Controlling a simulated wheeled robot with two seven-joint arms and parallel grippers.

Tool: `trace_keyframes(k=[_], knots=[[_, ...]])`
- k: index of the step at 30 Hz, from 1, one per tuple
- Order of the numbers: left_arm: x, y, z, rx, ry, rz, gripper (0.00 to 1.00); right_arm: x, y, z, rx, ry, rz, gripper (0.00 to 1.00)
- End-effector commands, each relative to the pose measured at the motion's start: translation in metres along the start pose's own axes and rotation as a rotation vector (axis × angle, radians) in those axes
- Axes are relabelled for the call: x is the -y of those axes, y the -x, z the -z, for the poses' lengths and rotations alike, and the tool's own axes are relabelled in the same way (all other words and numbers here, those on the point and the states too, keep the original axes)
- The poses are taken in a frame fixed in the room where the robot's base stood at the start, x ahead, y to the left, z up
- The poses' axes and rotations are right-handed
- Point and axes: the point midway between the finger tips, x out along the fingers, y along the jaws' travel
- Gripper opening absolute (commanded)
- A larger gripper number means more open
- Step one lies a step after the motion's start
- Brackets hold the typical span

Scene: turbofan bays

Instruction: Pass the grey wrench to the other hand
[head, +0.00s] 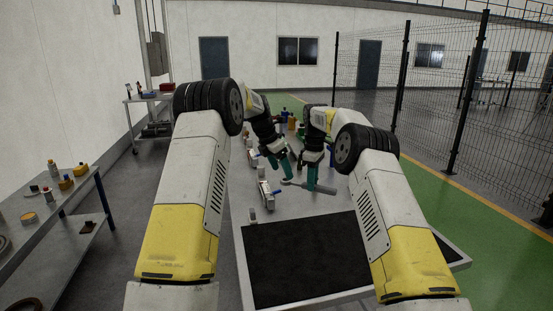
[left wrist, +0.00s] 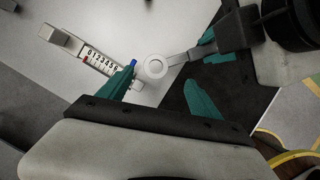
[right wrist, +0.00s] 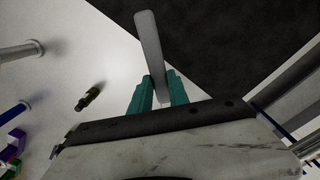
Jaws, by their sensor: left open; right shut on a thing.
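The grey wrench (head: 322,189) is held across the table by my right gripper (head: 311,184). In the right wrist view its flat handle (right wrist: 148,42) runs between the two teal fingers of the right gripper (right wrist: 161,84), which are shut on it. In the left wrist view the wrench's round ring end (left wrist: 155,68) points toward my left gripper (left wrist: 161,78). The left gripper's teal fingers are wide apart, with the ring between their tips in the picture; I cannot tell whether they touch it. The left gripper (head: 287,168) also shows in the head view, just left of the right one.
A white device with a number scale (left wrist: 98,60) stands beside the left gripper. A black mat (head: 305,258) covers the table's near part. A small dark cylinder (right wrist: 89,96) lies on the table. Bottles and tools stand farther back. A side bench (head: 45,222) is at left.

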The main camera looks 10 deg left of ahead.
Motion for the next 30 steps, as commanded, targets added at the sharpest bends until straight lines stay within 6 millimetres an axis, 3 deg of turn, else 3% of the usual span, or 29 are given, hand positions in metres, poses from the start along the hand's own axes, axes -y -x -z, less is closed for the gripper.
trace_keyframes(k=[3,9,21,30], knots=[[0.0,-0.022,0.001,-0.002,0.0,0.002,0.74,0.0,0.001,0.0,-0.001,0.0,-0.001,0.0],[0.0,-0.044,0.0,-0.001,-0.001,0.0,0.74,0.0,0.001,0.0,-0.001,0.0,-0.001,0.0],[0.0,-0.05,0.0,0.0,-0.001,-0.001,0.74,0.0,0.001,0.0,-0.001,0.0,-0.001,0.0],[0.0,-0.05,0.0,0.0,-0.001,-0.001,0.15,0.0,0.001,0.0,0.0,0.0,-0.001,0.0]])
